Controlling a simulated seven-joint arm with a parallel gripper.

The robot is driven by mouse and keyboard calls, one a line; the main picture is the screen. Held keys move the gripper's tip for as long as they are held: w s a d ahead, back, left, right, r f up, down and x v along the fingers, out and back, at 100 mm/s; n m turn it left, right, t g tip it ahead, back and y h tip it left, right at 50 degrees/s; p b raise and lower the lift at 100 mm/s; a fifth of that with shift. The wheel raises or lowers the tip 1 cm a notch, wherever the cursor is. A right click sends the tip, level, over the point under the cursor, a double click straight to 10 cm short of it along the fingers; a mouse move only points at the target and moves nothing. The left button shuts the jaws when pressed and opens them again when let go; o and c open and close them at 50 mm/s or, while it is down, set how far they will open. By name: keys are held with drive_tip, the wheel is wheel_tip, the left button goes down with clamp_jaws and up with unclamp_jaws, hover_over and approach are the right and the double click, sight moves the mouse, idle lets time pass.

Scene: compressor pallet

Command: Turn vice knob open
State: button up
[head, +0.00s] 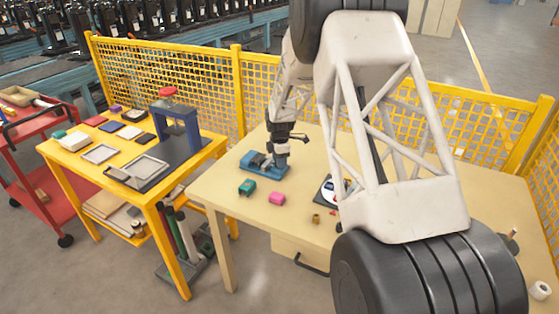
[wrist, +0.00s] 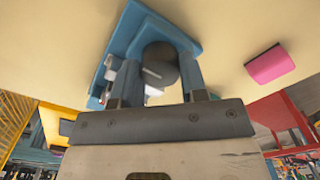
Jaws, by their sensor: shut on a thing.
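The blue vice (head: 262,168) lies on the light wooden table, near its left back part. My gripper (head: 281,164) reaches down to the right end of the vice from above. In the wrist view the blue vice (wrist: 124,30) fills the upper middle. There my gripper (wrist: 160,78) has one finger on each side of the dark round vice knob (wrist: 160,60) and is shut on it. A pale handle bar shows across the knob. The far side of the knob is hidden.
A pink block (head: 277,199) and a green block (head: 247,187) lie in front of the vice; the pink block also shows in the wrist view (wrist: 270,65). A small brass part (head: 316,218) lies further right. Yellow mesh fencing (head: 210,85) stands behind the tables.

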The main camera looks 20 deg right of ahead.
drive_tip(key=o, duration=0.9)
drive_tip(key=shift+r, duration=0.2)
drive_tip(key=shift+r, duration=3.75)
